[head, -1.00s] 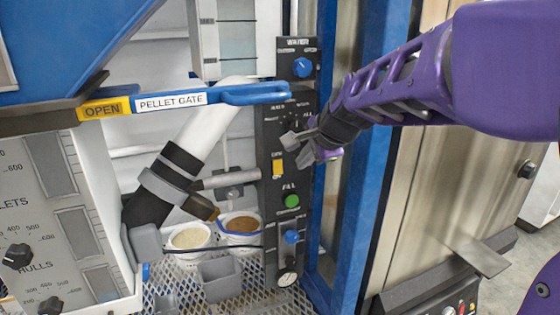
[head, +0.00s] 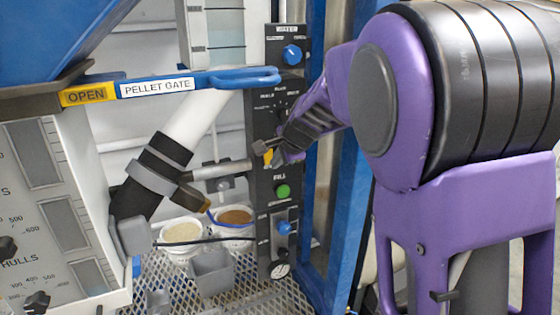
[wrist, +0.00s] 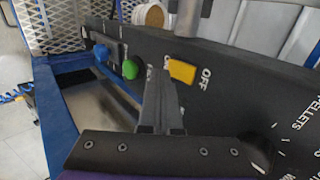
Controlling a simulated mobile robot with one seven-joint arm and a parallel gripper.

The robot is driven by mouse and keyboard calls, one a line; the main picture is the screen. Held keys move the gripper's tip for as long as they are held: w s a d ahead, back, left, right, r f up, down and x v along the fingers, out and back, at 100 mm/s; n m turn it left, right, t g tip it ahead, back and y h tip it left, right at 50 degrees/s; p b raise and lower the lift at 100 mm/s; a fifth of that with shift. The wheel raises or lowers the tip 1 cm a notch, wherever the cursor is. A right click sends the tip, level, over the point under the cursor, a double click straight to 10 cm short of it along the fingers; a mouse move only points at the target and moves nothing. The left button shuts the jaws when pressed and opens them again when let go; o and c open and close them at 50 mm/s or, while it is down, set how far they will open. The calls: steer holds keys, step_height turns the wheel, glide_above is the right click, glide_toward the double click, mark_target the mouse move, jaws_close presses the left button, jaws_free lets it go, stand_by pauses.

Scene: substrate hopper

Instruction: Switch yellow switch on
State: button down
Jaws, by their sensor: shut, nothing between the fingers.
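The yellow switch (head: 267,157) is on the black control panel (head: 262,215), above the green button (head: 283,191), and my gripper partly hides it in the head view. In the wrist view the yellow switch (wrist: 182,71) stands clear, with the word OFF printed at its right end. My gripper (head: 270,150) is shut and empty. In the wrist view the gripper fingers (wrist: 162,85) point at the panel just left of the switch, toward the green button side. I cannot tell whether the fingertips touch the switch.
Blue knobs (head: 292,54) sit above and below on the panel. The blue pellet gate handle (head: 245,76) crosses in front of the panel's upper part. A blue frame post (head: 345,190) stands right of the panel. Two buckets (head: 182,232) stand at lower left.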

steer(key=shift+w+a, duration=0.3)
steer(key=shift+w, duration=0.45)
steer(key=shift+f, duration=0.1)
steer(key=shift+f+b, duration=0.3)
steer(key=shift+b, duration=0.65)
steer(key=shift+w+r, duration=0.1)
steer(key=shift+r, duration=0.2)
steer(key=shift+r+p, duration=0.95)
steer(key=shift+f, duration=0.15)
